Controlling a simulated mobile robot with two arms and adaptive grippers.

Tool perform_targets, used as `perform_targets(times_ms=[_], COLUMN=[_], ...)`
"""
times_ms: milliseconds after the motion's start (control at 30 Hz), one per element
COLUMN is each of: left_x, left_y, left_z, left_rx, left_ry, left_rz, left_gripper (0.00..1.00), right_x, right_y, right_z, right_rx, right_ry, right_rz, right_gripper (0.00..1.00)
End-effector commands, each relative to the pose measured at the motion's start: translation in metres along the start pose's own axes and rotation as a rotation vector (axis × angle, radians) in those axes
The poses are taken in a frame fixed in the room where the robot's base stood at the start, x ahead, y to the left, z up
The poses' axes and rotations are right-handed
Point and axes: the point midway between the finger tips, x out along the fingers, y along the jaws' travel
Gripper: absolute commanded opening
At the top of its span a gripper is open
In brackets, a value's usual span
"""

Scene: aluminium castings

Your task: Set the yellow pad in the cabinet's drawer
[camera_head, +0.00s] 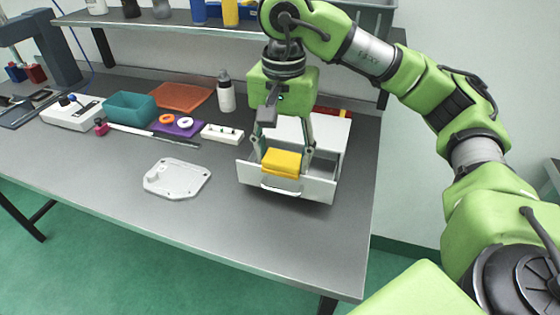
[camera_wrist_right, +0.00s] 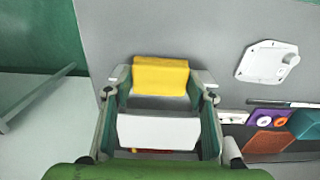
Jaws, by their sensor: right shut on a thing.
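The yellow pad (camera_head: 282,163) is held between the two fingers of my right gripper (camera_head: 285,157), which is shut on it. The white cabinet (camera_head: 330,132) stands on the bench with its drawer (camera_head: 322,188) pulled open towards the front. The pad is over the drawer opening, close to its front panel, and overlaps the panel's upper rim in the head view. I cannot tell whether it touches the drawer. The wrist view shows the pad (camera_wrist_right: 160,76) between the fingers, with the cabinet's white top (camera_wrist_right: 158,131) nearer the camera. My left gripper is not in view.
A light grey casting (camera_head: 177,180) lies on the bench left of the drawer. Behind it are a white block (camera_head: 222,133), a white bottle (camera_head: 226,92), a purple mat (camera_head: 172,126) with rings, and teal (camera_head: 130,108) and orange (camera_head: 182,97) bins. The front bench is clear.

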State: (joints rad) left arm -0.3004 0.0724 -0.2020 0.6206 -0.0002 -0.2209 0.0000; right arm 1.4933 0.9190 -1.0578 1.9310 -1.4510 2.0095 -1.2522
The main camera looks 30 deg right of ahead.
Motion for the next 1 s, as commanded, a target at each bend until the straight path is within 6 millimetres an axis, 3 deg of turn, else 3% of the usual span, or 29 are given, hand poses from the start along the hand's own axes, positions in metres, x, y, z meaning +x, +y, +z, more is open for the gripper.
perform_targets(times_ms=[367,500,867,1000], left_x=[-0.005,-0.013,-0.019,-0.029], left_y=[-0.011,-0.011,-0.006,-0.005], left_z=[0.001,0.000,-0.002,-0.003], left_rx=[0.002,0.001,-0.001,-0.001], left_ry=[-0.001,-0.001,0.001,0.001], left_rz=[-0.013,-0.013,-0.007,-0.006], left_gripper=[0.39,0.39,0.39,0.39], right_x=[0.038,0.063,0.097,0.116], right_y=[-0.007,-0.009,-0.013,-0.012], right_z=[-0.084,-0.107,-0.133,-0.134], right_rx=[0.009,0.006,0.003,0.002], right_ry=[-0.005,-0.004,-0.002,-0.002], right_rz=[0.004,0.005,0.003,0.004], right_gripper=[0.23,0.23,0.23,0.23])
